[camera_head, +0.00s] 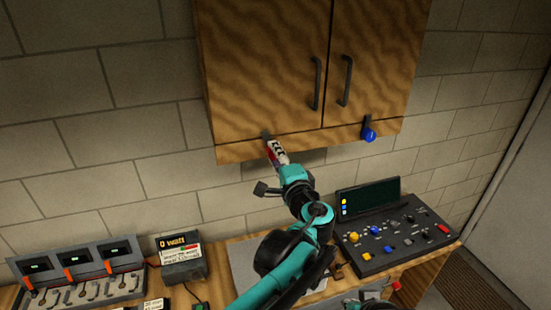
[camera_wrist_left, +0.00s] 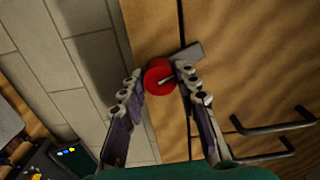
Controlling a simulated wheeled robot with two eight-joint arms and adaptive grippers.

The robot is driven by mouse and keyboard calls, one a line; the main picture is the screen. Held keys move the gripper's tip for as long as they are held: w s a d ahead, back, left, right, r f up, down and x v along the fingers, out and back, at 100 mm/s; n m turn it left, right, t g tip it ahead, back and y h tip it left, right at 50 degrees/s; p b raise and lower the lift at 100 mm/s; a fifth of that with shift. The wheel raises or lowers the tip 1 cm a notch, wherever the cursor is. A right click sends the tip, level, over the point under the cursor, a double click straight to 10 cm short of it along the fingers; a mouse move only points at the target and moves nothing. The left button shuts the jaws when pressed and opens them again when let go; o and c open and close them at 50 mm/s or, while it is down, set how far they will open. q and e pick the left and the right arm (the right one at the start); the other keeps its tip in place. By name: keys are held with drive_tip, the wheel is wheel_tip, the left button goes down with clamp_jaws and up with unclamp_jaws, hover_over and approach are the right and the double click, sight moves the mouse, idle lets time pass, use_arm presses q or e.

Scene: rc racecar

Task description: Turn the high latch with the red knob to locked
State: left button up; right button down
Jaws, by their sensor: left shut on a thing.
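The high latch with the red knob is on the lower left of the wooden cabinet. In the left wrist view, the red knob (camera_wrist_left: 158,80) sits between the fingertips of my left gripper (camera_wrist_left: 160,75), which is shut on it. The latch's grey bar (camera_wrist_left: 188,53) reaches from the knob across the seam onto the door. In the head view, the bar's dark end (camera_head: 266,134) shows above my left gripper (camera_head: 276,152), which mostly hides the knob.
A second latch with a blue knob (camera_head: 369,134) is at the cabinet's lower right. Two door handles (camera_head: 317,84) hang near the middle. Below, a control console (camera_head: 395,235), a small display box (camera_head: 182,258) and a switch panel (camera_head: 80,277) stand on the bench.

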use_arm(q)
drive_tip(key=shift+m+b, duration=0.4)
drive_tip(key=shift+m, duration=1.6)
drive_tip(key=o, duration=1.2)
drive_tip(key=shift+c, duration=0.2)
drive_tip(key=v, duration=1.2)
